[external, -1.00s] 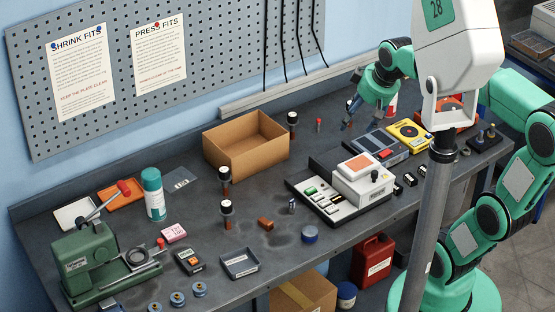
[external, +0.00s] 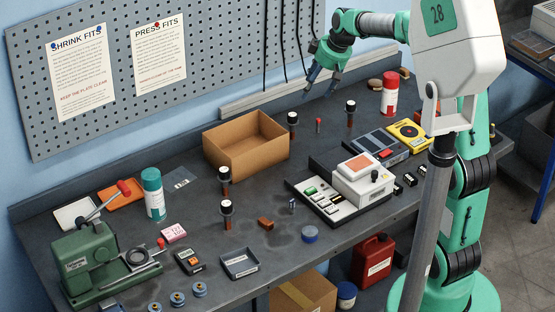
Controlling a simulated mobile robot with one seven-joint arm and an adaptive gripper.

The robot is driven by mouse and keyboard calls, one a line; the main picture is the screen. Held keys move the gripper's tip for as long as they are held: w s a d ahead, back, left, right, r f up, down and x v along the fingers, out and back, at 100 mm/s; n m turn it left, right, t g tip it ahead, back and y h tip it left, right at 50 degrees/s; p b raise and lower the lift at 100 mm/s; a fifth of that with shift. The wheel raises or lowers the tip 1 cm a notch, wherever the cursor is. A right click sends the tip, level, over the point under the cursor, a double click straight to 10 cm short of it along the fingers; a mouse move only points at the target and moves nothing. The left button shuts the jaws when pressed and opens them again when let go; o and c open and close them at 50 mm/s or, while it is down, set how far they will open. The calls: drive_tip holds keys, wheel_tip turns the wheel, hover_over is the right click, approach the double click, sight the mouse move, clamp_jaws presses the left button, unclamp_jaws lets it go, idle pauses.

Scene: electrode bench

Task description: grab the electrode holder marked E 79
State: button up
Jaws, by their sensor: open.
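One stands at the back right (external: 350,114), one by the cardboard box's right corner (external: 292,121), one in front of the box (external: 225,182) and one nearer the front (external: 226,214). Their markings are too small to read, so I cannot tell which is E 79. My gripper (external: 320,91) is open and empty, its fingers pointing down above the back of the bench, up and left of the back-right holder and apart from it.
An open cardboard box (external: 232,153) stands mid-bench. A white device (external: 362,180), a yellow unit (external: 408,134) and a red can (external: 390,96) occupy the right. A green press (external: 88,262) and a teal-capped bottle (external: 154,195) stand left.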

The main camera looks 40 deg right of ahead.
drive_tip(key=w+d+f, duration=0.5)
drive_tip(key=w+f, duration=0.4)
drive_tip(key=w, duration=0.1)
drive_tip(key=n, duration=0.2)
approach(292, 126)
drive_tip(key=shift+w+d+r+y+b, duration=0.15)
drive_tip(key=shift+w+d+r+b, duration=0.05)
drive_tip(key=shift+d+r, duration=0.35)
drive_tip(key=shift+w+d+r+y+b, duration=0.15)
drive_tip(key=shift+d+r, duration=0.35)
drive_tip(key=shift+d, duration=0.15)
drive_tip(key=shift+b+x, duration=0.65)
drive_tip(key=shift+x, duration=3.7)
drive_tip(key=shift+f, duration=0.15)
drive_tip(key=shift+b+x, duration=0.7)
drive_tip(key=shift+x, duration=1.7)
drive_tip(key=shift+s+a, duration=0.1)
drive_tip(key=shift+a, duration=0.05)
clamp_jaws()
